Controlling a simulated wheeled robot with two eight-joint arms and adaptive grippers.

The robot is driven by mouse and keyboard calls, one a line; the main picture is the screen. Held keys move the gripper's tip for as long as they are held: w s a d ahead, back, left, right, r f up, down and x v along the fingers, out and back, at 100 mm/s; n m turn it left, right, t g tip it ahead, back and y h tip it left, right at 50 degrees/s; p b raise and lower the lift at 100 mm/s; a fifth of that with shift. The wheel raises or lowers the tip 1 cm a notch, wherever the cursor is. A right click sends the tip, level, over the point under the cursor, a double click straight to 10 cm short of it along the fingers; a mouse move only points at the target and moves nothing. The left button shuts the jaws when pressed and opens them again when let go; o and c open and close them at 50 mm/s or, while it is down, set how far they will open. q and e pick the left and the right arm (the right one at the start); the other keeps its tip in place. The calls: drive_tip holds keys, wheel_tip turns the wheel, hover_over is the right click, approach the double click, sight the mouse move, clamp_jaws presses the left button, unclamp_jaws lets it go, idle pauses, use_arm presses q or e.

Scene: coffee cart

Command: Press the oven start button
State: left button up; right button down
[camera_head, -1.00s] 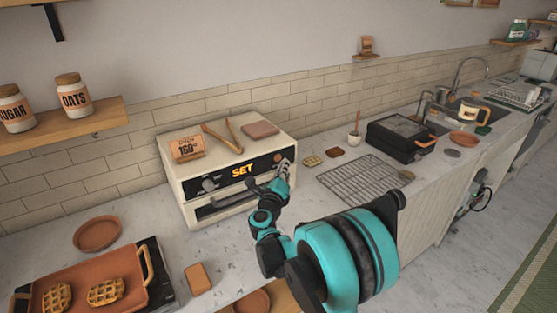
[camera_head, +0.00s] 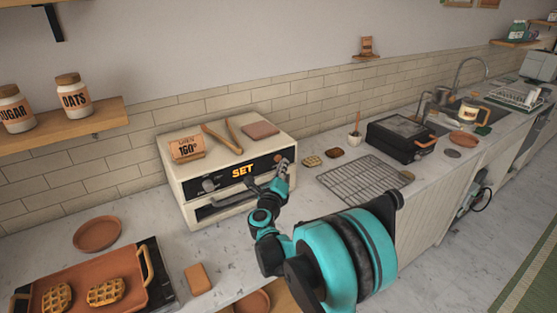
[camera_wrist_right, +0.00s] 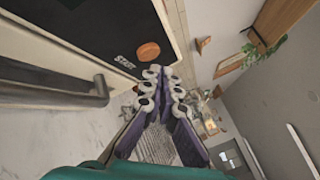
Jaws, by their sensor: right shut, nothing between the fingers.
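The white oven (camera_head: 172,180) stands on the counter against the tiled wall. Its black front panel shows "SET" in orange, with a knob on the left. The round orange-brown start button (camera_wrist_right: 148,51) sits beside the word "START" in the right wrist view. In the head view the button (camera_head: 279,158) is at the panel's right end. My right gripper (camera_head: 283,165) is shut and empty at the oven's front right. In the wrist view its fingertips (camera_wrist_right: 164,72) are just beside the button; I cannot tell whether they touch it. My left gripper is out of view.
A sign, tongs (camera_head: 235,132) and a folded cloth lie on the oven. The oven handle (camera_wrist_right: 60,90) runs close to my right gripper. A wire rack (camera_head: 360,182) and a black grill (camera_head: 400,139) stand to the right. A waffle tray (camera_head: 128,262) is at lower left.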

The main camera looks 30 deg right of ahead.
drive_tip(key=shift+w, duration=0.1)
idle(0.5)
drive_tip(key=shift+w, duration=0.3)
drive_tip(key=shift+w, duration=0.4)
idle(0.5)
drive_tip(key=shift+s, duration=0.8)
drive_tip(key=shift+s+d, duration=0.2)
drive_tip(key=shift+s, duration=2.3)
